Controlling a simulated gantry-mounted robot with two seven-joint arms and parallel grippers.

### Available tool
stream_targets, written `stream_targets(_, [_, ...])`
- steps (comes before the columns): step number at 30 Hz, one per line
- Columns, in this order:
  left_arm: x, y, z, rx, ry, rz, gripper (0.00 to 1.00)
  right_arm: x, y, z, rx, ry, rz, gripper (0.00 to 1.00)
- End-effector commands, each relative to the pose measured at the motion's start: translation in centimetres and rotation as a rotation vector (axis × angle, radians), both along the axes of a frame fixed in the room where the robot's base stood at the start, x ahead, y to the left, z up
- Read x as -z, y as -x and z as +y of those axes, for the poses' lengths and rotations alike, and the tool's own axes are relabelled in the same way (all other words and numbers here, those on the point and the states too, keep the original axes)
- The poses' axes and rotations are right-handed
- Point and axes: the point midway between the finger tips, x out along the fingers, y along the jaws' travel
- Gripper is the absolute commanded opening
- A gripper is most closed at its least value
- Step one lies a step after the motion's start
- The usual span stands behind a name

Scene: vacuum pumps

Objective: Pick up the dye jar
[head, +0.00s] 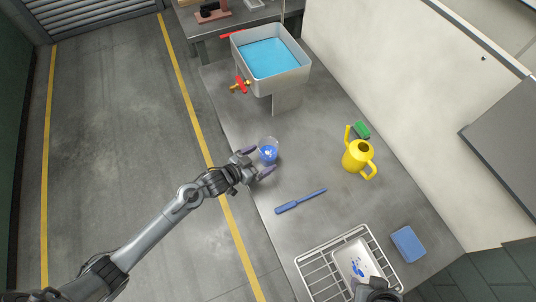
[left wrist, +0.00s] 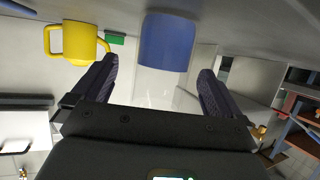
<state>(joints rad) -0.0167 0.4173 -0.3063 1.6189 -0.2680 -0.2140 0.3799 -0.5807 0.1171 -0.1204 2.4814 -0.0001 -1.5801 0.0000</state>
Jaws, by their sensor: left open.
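The dye jar (head: 269,153) is a small clear jar with blue dye in its lower part. It stands upright on the grey bench near the left edge. In the left wrist view, which is upside down, the jar (left wrist: 167,42) shows as a blue block with a clear part below it. My left gripper (head: 258,161) is open, with its fingers pointing at the jar from the left. In the left wrist view the gripper (left wrist: 158,70) has the jar between and just beyond its fingertips. I see no grip on it. A dark part of my right gripper (head: 375,290) shows at the bottom edge.
A sink of blue liquid (head: 272,58) with a red-handled tap (head: 241,85) stands behind. A yellow watering can (head: 358,156), green block (head: 362,130), blue spatula-like tool (head: 301,201), wire rack (head: 318,262) with a blue-stained white tray (head: 354,261), and blue sponge (head: 408,244) are to the right and front.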

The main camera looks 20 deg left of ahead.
Motion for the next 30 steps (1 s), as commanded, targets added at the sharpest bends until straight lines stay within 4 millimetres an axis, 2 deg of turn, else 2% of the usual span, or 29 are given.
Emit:
stream_targets(4, [0.5, -2.0, -0.6, 0.000, 0.001, -0.003, 1.00, 0.3, 0.0, -0.2, -0.003, 0.006, 0.000, 0.43])
stream_targets(9, [1.3, -3.5, -1.3, 0.000, 0.001, 0.000, 1.00, 0.6, 0.0, -0.2, -0.004, 0.009, 0.000, 0.43])
stream_targets(20, [1.5, -3.9, -1.6, 0.000, 0.000, 0.000, 0.98, 0.7, 0.0, -0.2, -0.003, 0.006, 0.000, 0.43])
stream_targets(30, [1.5, -3.9, -1.5, 0.000, 0.000, 0.000, 0.46, 0.7, 0.0, 0.0, 0.002, -0.002, 0.000, 0.43])
